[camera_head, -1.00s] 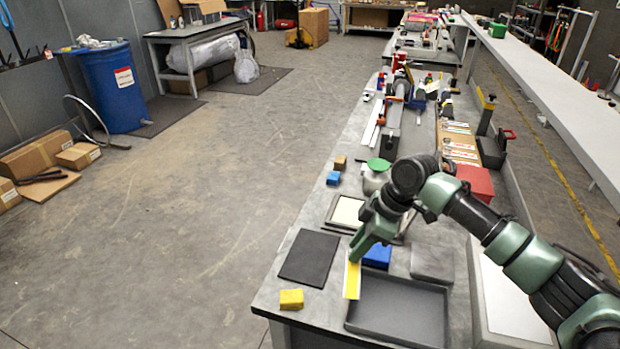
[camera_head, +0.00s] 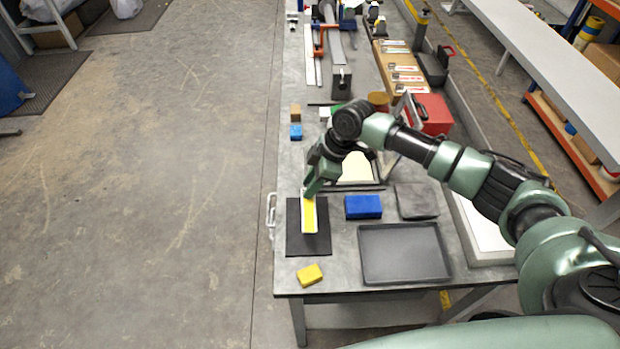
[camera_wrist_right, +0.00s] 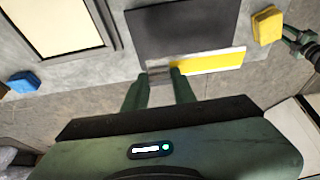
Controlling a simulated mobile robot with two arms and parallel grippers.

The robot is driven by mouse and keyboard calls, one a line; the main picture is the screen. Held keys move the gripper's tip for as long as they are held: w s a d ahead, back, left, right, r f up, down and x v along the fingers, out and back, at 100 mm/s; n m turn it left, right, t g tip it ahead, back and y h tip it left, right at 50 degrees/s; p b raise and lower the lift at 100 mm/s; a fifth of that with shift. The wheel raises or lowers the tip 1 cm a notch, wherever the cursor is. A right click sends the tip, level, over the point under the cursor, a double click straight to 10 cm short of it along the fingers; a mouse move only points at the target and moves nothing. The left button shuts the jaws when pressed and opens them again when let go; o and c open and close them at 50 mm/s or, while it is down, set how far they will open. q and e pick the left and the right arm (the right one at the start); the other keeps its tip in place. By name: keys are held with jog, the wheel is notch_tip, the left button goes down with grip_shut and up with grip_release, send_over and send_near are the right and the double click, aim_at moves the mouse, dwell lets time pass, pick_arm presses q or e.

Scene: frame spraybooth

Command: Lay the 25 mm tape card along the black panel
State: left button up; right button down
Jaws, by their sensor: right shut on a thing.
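My right gripper (camera_head: 307,192) is shut on one end of the tape card (camera_head: 309,215), a narrow strip with a yellow face and white edges. The card points toward the table's near end, roughly parallel to the long sides of the black panel (camera_head: 293,243). In the head view it overlaps the panel; in the right wrist view the card (camera_wrist_right: 208,62) runs along one panel edge. I cannot tell whether it touches the panel.
A yellow block (camera_head: 310,275) lies near the panel's near end. A blue block (camera_head: 363,207), a dark grey pad (camera_head: 416,201) and an empty grey tray (camera_head: 404,279) are to the right. A framed pale plate lies beyond the panel. A white handle (camera_head: 271,215) is at the left table edge.

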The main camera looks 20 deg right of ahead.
notch_tip(320, 180, down, 4)
jog(key=b, duration=0.3)
jog(key=shift+w+a+f+b, duration=0.1)
jog(key=shift+a+f+b, duration=0.05)
jog(key=shift+b, duration=0.15)
jog(key=shift+f+b, duration=0.35)
jog(key=shift+f, duration=0.45)
jog(key=shift+f, duration=0.65)
dwell(1.5)
jog(key=c, duration=0.6)
grip_release()
jog(key=shift+r+p, duration=0.1)
jog(key=shift+p, duration=0.2)
